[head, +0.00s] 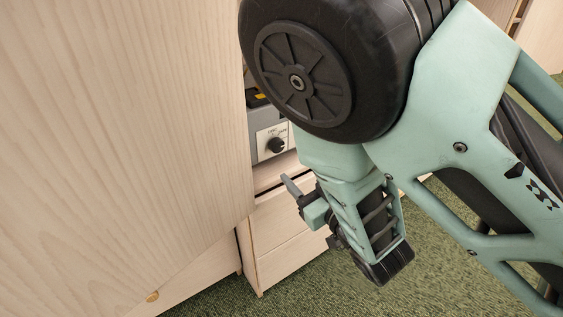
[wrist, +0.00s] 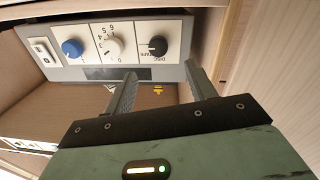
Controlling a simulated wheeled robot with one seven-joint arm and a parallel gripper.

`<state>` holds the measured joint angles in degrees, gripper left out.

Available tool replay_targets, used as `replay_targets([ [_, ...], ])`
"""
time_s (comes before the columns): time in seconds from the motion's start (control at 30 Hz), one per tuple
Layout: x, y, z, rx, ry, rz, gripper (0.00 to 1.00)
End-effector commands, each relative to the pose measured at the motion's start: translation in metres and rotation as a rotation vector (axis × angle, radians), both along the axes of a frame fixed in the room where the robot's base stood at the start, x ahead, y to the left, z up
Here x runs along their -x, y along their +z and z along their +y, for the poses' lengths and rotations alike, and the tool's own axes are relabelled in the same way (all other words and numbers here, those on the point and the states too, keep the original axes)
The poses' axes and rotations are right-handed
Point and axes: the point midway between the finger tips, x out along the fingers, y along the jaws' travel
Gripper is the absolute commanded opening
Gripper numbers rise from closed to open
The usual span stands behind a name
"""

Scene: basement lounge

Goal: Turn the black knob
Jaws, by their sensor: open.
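The black knob (wrist: 157,46) is on a white plate at the right end of a grey device's panel in the wrist view. A pointer mark and small lettering, partly readable as "DISC" and "TAPE", are beside it. In the head view the knob (head: 276,145) shows on the grey device between the wooden panel and my arm. My gripper (wrist: 162,84) is open and empty, its two fingers pointing toward the panel below the knob, apart from it in the picture. In the head view my gripper (head: 291,186) is low in front of the device, its fingers partly hidden.
A white knob (wrist: 113,47), a blue knob (wrist: 72,48) and a white rocker switch (wrist: 44,51) share the panel (wrist: 100,73). Wooden walls enclose the device closely. A large wooden panel (head: 120,130) stands at left; drawers (head: 290,235) are below, above green carpet (head: 330,290).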

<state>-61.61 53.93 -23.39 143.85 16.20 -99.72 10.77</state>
Motion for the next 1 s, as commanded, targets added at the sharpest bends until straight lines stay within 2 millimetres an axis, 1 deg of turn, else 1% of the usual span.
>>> replay_targets([
  [0.03, -0.001, -0.005, 0.002, -0.004, 0.001, -0.003, 0.56],
  [0.5, -0.009, -0.007, 0.003, -0.006, -0.002, 0.004, 0.56],
  [0.57, -0.022, -0.002, 0.010, -0.005, -0.002, 0.002, 0.56],
  [0.7, -0.046, -0.003, 0.025, -0.002, 0.000, 0.002, 0.56],
  [0.8, -0.061, -0.002, 0.033, -0.001, 0.000, 0.002, 0.56],
  [0.9, -0.072, -0.002, 0.040, -0.002, -0.001, 0.003, 0.56],
  [1.0, -0.080, -0.002, 0.044, -0.002, -0.002, 0.004, 0.56],
])
